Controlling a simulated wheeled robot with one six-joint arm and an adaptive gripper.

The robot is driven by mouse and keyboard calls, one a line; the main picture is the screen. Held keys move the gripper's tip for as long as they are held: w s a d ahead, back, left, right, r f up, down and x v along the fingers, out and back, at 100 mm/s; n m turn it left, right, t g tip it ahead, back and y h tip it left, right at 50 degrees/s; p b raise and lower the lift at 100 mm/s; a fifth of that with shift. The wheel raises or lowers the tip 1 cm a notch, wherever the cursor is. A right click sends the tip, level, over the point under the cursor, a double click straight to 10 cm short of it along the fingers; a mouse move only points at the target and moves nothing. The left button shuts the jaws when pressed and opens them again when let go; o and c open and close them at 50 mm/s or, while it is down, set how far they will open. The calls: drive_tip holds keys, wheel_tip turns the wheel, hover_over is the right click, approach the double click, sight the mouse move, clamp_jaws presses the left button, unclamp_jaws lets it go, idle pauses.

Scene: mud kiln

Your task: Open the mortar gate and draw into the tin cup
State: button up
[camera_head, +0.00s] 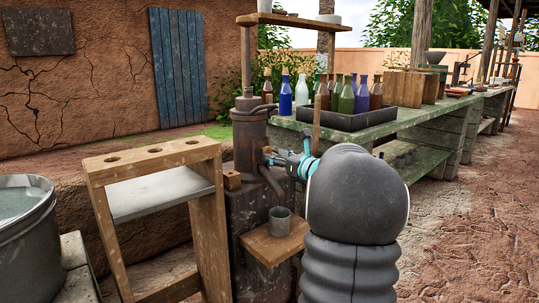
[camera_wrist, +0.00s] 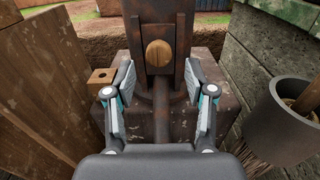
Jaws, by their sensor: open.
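The mortar vessel is a rusty upright iron body (camera_head: 250,140) on a dark block, left of centre in the head view. In the wrist view its rusty front carries a round wooden knob (camera_wrist: 158,53), which may be the gate's handle. The tin cup (camera_head: 279,226) stands upright on a small wooden shelf (camera_head: 262,245) below. My gripper (camera_head: 272,158) is at the vessel's front, above and left of the cup. In the wrist view my gripper (camera_wrist: 160,78) is open, its fingers to either side below the knob. Contact cannot be told. The cup does not show there.
A wooden rack (camera_head: 155,160) with holes stands left, beside a metal tub (camera_head: 22,225) of liquid. A small wooden block (camera_wrist: 102,76) with a hole sits left of my fingers. A dark grey cylinder (camera_wrist: 282,125) is close on the right. A bottle tray (camera_head: 348,122) stands on the bench behind.

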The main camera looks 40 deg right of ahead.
drive_tip(key=s, duration=0.7)
drive_tip(key=shift+s+d, duration=0.3)
drive_tip(key=shift+s, duration=0.05)
drive_tip(key=shift+n, duration=0.3)
